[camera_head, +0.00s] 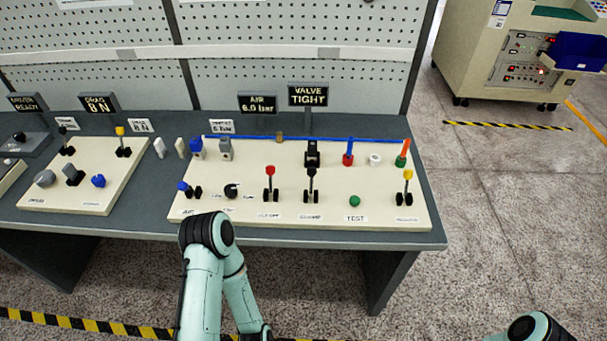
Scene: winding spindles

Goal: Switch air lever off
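The air lever (184,187) has a blue knob and a black base. It stands at the left front of the right-hand cream panel (330,215), above a label that appears to read AIR. Its knob leans to the left. The sign (258,104) behind the panel reads AIR 6.0 bar. My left arm is in view with its black joint just in front of the panel's front edge, below the lever. The arm bends back down to the bottom of the picture, and its gripper is not in view.
Near the air lever are a black knob (231,191), a red-knobbed lever (270,183) and a black lever (311,185). A blue pipe (370,139) runs along the back. Another control panel (85,190) lies left. Open floor (500,230) is to the right.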

